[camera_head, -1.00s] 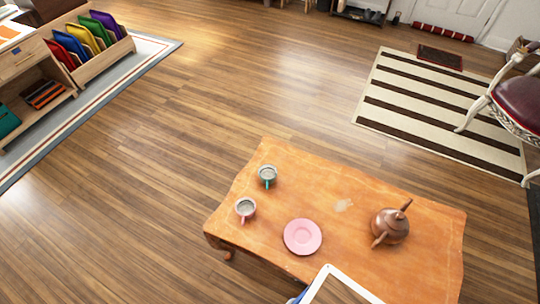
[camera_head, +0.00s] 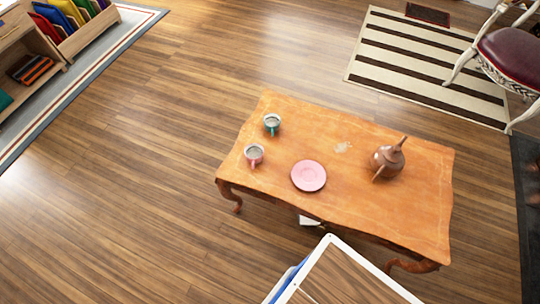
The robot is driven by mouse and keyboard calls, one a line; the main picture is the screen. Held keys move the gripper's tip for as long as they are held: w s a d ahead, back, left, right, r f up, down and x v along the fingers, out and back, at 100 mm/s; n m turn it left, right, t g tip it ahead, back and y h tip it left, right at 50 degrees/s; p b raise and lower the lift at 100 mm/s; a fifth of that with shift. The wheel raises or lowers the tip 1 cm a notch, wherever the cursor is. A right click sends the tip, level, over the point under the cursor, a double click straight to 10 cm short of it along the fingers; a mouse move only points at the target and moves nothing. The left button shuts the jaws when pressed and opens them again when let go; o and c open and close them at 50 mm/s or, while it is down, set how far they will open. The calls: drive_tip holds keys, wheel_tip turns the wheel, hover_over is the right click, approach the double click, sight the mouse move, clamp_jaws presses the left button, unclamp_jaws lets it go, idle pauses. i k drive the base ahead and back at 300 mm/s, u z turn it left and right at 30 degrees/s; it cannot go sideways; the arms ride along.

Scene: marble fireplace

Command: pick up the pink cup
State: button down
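The pink cup (camera_head: 254,155) stands upright near the left edge of the low orange wooden table (camera_head: 400,215). Its pink handle points toward the bottom of the picture. A teal cup (camera_head: 272,124) stands just behind it, apart from it. A flat pink saucer (camera_head: 308,175) lies to the right of the pink cup, with nothing on it. My gripper is not in view, and nothing is seen touching the pink cup.
A brown teapot (camera_head: 387,159) stands on the table's right half. A white-framed panel (camera_head: 345,275) fills the bottom centre, in front of the table. A striped rug (camera_head: 430,70) and a red-seated chair (camera_head: 510,55) are at upper right. The wood floor left of the table is clear.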

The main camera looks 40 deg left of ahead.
sight(254, 152)
drive_tip(key=u, duration=3.85)
drive_tip(key=i, duration=0.75)
drive_tip(key=z, duration=1.55)
